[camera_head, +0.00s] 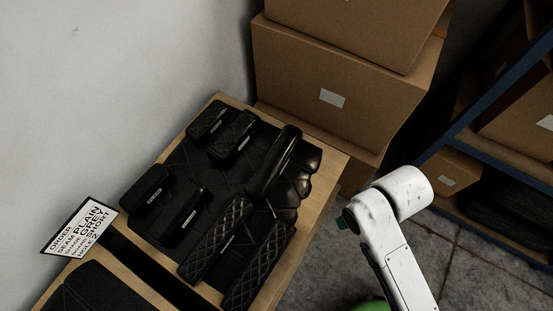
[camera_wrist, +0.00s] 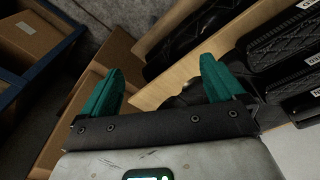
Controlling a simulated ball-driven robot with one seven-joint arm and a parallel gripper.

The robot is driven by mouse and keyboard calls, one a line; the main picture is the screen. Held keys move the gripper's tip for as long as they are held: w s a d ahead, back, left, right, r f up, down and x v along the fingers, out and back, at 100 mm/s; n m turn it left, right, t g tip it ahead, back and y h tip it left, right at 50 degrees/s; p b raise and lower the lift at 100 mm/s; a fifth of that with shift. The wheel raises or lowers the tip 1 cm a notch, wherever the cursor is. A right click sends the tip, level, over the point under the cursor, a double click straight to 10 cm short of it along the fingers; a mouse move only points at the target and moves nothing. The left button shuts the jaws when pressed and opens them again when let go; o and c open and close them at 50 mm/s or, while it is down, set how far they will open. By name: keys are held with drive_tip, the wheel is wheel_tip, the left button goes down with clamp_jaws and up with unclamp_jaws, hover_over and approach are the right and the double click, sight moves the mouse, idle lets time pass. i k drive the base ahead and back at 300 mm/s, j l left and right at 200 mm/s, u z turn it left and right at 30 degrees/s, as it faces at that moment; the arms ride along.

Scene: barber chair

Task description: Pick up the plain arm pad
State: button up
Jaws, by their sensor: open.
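Two short black pads with smooth-looking faces, the left plain pad (camera_head: 147,188) and the right plain pad (camera_head: 185,217), lie on a dark mat (camera_head: 165,160) on the wooden table. I cannot tell which one the task means. Other arm pads have a diamond-quilted face: two short ones, at the back (camera_head: 207,121) and beside it (camera_head: 233,138), and two long ones in front (camera_head: 215,240) (camera_head: 260,266). My gripper (camera_wrist: 160,92) has teal fingers, open and empty, off the table's edge and apart from the pads.
A black roll (camera_head: 273,161) and shiny black rounded parts (camera_head: 300,178) lie at the table's right edge. An order card (camera_head: 82,226) reads plain, grey, short. Cardboard boxes (camera_head: 335,85) stand behind, and a blue-framed shelf (camera_head: 490,95) stands right. Floor right of the table is open.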

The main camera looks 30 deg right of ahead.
sight(258, 187)
drive_tip(key=u, duration=1.35)
drive_tip(key=l+u, duration=0.2)
drive_tip(key=l, duration=0.2)
drive_tip(key=k+l+u, duration=0.15)
drive_tip(key=l, duration=0.2)
drive_tip(key=k+l+u, duration=0.2)
drive_tip(key=l, duration=0.2)
drive_tip(key=k+l+u, duration=0.15)
drive_tip(key=l, duration=0.5)
